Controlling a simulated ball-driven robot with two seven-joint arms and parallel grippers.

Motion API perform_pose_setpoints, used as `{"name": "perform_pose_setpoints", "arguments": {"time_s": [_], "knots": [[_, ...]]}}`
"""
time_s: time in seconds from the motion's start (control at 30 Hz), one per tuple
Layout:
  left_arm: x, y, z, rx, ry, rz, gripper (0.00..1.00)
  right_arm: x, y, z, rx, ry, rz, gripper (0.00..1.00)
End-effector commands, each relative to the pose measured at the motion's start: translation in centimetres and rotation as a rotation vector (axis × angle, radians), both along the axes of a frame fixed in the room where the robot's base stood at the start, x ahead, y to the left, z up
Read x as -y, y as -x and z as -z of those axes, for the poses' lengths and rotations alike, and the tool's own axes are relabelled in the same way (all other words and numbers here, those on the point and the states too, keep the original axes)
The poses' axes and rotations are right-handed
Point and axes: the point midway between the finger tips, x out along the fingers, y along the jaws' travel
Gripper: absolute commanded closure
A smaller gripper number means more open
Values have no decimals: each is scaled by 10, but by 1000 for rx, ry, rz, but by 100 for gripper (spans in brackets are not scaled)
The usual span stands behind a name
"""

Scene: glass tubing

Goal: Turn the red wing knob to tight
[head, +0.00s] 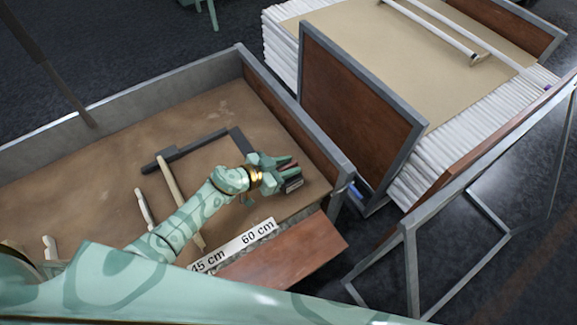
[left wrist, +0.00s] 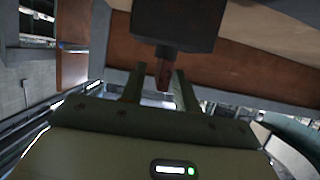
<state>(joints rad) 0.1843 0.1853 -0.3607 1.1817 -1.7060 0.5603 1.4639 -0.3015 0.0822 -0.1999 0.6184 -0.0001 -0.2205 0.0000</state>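The red wing knob (left wrist: 163,74) shows as a small dark red wing under a dark block (left wrist: 178,22) in the left wrist view. In the head view the knob (head: 290,168) is a reddish bit between my fingers, mostly hidden. The dark block (head: 294,185) sits near the right end of the brown bench top there. My left gripper (head: 287,170) is at the knob; in the left wrist view its fingers (left wrist: 158,82) stand apart on either side of the knob, with gaps visible. Any marking for tight is too small to read. My right gripper is not in view.
The brown bench top (head: 110,120) has a grey raised rim. A dark angled bar (head: 185,149), wooden-handled tools and a white length scale (head: 235,247) lie around my left arm. A brown flap (head: 285,255) hangs in front. A stack of white tubes (head: 425,160) stands beyond.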

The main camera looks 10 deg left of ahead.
Motion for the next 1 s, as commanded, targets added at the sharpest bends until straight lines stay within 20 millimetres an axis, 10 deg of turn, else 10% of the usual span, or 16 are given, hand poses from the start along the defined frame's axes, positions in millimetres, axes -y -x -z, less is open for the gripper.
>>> {"name": "perform_pose_setpoints", "arguments": {"time_s": [0.3,0.43,1.0], "knots": [[3,-3,1,1,-1,0,69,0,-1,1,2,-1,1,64],[3,-3,1,0,0,0,100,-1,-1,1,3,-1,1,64],[1,-4,2,0,-4,118,100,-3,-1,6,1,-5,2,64]]}}
